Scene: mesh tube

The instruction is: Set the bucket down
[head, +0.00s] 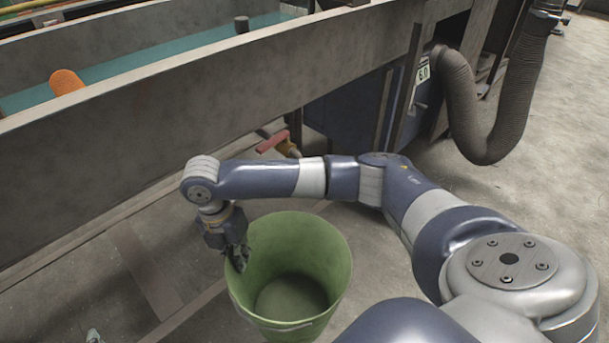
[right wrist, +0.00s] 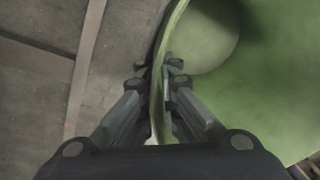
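The green bucket (head: 290,275) is upright and empty in the lower middle of the head view. My right gripper (head: 238,262) points down at its left rim. In the right wrist view the bucket wall (right wrist: 162,75) runs between the two fingers (right wrist: 158,75), one inside and one outside. The fingers are closed on the rim. The outside of the bucket's base is hidden, so I cannot tell whether it touches the floor. My left gripper does not show in either view.
A long grey trough (head: 200,110) with teal inside and an orange piece (head: 66,82) stands behind. A red-handled valve (head: 273,142) sticks out below it. A ribbed hose (head: 490,125) hangs at the right.

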